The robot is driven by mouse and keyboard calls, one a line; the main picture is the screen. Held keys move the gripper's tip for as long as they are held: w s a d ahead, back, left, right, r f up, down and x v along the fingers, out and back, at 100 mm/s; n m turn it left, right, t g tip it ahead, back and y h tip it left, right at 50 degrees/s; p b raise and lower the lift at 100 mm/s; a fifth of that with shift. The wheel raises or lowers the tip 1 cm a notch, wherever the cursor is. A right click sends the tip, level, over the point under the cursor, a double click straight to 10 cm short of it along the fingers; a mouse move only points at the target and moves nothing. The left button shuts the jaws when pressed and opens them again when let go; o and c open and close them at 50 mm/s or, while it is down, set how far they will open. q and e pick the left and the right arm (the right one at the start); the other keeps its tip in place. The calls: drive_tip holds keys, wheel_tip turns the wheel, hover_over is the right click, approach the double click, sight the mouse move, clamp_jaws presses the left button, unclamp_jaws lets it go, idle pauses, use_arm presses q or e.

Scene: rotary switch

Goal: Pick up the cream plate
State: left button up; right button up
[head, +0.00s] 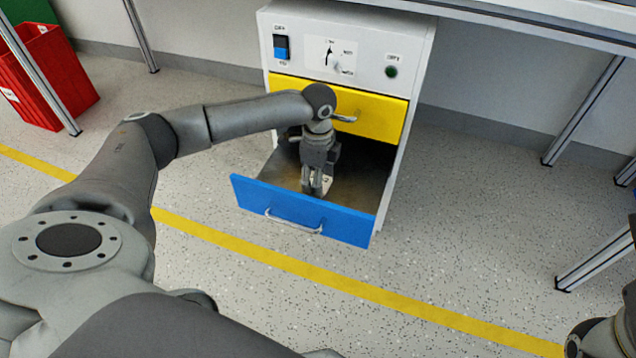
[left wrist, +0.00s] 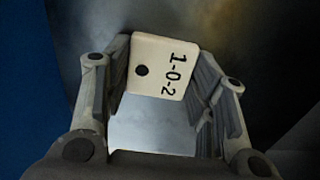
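The cream plate (left wrist: 163,66) has a dark round hole and the black marking 1-0-2. It lies in the open blue drawer (head: 300,212), and a small part of it (head: 326,181) shows beside my fingers in the head view. My left gripper (head: 317,190) reaches down into the drawer. In the left wrist view its fingers (left wrist: 163,62) stand apart, one on either side of the plate. I cannot tell whether they touch it. My right gripper is not in view; only part of my right arm shows at the lower right.
A closed yellow drawer (head: 375,118) sits above the blue one in a white cabinet (head: 300,45). Its front has a blue switch (head: 281,48), a rotary switch panel (head: 333,58) and a green button (head: 391,71). A red bin (head: 45,80) stands at left; table legs stand at right.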

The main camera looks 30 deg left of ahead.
use_arm(q)
drive_tip(key=shift+c, duration=1.2)
drive_tip(key=shift+r, duration=0.15)
